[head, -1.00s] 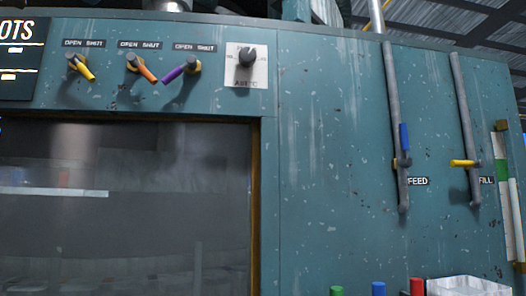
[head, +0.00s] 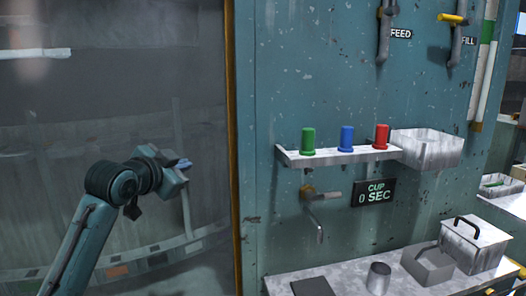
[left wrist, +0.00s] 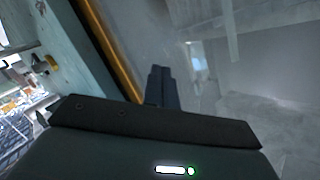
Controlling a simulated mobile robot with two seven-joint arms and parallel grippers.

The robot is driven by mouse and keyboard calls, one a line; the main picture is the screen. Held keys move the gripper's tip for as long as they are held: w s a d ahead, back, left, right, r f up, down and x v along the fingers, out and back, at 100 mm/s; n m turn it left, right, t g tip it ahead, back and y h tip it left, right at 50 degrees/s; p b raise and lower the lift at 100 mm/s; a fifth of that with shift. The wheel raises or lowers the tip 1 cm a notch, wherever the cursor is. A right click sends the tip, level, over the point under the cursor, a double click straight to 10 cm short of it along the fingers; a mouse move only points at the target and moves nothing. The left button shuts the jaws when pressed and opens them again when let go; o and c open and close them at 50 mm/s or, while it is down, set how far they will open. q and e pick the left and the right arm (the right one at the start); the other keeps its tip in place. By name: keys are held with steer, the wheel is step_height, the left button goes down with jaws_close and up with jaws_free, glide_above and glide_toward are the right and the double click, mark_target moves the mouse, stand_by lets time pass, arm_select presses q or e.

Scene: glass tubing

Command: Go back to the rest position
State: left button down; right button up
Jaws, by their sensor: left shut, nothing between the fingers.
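My left gripper (head: 176,172) is raised in front of the large dark glass window (head: 80,100) in the head view, left of the wooden frame edge. Its fingertips are hard to make out there. In the left wrist view its two dark fingers (left wrist: 158,86) are together with nothing between them, pointing towards the glass. My right gripper is in neither current view.
Green (head: 308,141), blue (head: 346,138) and red (head: 381,135) capped items stand on a wall shelf (head: 335,158) beside a pale bin (head: 427,150). Below, a tap (head: 316,212) overhangs a counter (head: 345,275) holding a metal cup (head: 379,278) and a lidded box (head: 474,246).

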arm_select(q)
steer(key=s+d+f+n+g, duration=0.1)
steer(key=s+f, duration=0.3)
steer(key=f, duration=0.6)
steer(key=s+d+f+n+g, duration=0.15)
steer(key=s+f, duration=0.25)
steer(key=f, duration=0.5)
steer(key=s+f+n, duration=0.1)
steer(key=s+f, duration=0.3)
steer(key=f, duration=0.6)
steer(key=s+f+n+g, duration=0.1)
steer(key=s+f+n, duration=0.1)
steer(key=s+f, duration=0.5)
steer(key=s+d+f+n+g+y, duration=0.1)
steer(key=s+f, duration=0.6)
steer(key=s, duration=0.9)
steer(key=shift+f+n, duration=0.2)
steer(key=shift+n, duration=0.25)
arm_select(e)
steer(key=shift+w+d+r, duration=0.1)
steer(key=shift+w+r, duration=0.05)
steer(key=shift+w, duration=0.1)
arm_select(q)
steer(key=shift+d, duration=0.1)
arm_select(e)
steer(key=shift+s, duration=0.3)
